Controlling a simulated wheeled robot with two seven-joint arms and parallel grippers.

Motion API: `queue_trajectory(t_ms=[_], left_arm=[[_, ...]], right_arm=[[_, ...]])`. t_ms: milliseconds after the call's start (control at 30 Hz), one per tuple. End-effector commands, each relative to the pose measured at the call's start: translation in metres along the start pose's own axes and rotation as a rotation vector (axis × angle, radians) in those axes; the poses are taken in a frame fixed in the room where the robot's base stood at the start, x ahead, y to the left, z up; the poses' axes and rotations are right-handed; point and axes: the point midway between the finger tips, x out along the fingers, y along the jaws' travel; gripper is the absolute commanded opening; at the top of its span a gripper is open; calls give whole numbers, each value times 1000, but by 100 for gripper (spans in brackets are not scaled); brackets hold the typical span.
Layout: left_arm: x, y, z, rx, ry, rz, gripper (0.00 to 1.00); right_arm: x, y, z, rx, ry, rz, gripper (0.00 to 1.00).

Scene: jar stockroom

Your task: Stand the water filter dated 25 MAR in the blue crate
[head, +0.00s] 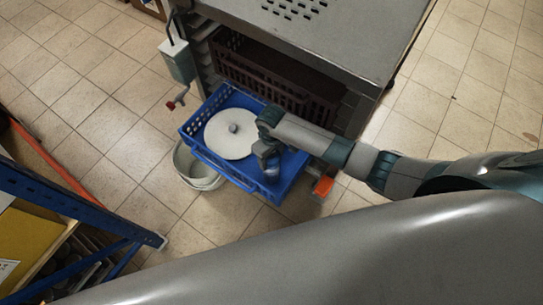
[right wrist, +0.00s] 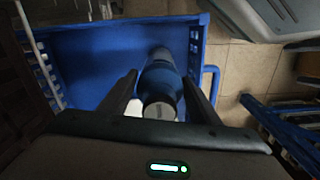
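The blue crate (head: 208,108) stands below the grey-topped unit in the head view, and its blue floor and walls (right wrist: 100,55) fill much of the right wrist view. My right gripper (head: 270,160) reaches down into the right part of the crate. It is shut on a dark blue cylinder with a grey end, the water filter (right wrist: 160,80), with one finger on each side. The filter (head: 272,172) is inside the crate's outline, and its lower end is hidden. Its date cannot be read. My left gripper is not in view.
A round white lid (head: 228,140) with a grey knob lies in the left part of the crate. A white bucket (head: 197,172) stands beside it. A dark brown crate (head: 270,85) is behind, under the metal top (head: 330,35). A blue rack (head: 60,195) stands at left.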

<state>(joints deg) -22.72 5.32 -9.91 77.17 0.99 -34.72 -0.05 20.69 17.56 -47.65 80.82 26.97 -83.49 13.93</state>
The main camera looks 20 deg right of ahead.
Motion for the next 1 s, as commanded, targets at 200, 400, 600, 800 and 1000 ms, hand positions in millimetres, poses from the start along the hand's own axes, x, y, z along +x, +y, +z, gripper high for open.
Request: queue_trajectory(t_ms=[200, 400, 600, 800, 1000], left_arm=[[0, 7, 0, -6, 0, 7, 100], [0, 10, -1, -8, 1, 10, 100], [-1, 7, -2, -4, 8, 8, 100], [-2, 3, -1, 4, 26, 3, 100], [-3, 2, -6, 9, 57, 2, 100]], right_arm=[[0, 0, 0, 0, 0, 0, 68], [-2, 0, 0, 0, 0, 0, 68], [-17, 0, 0, 1, 1, 0, 68], [-47, 0, -1, -1, 3, -1, 68], [-83, 1, -1, 1, 3, 0, 68]])
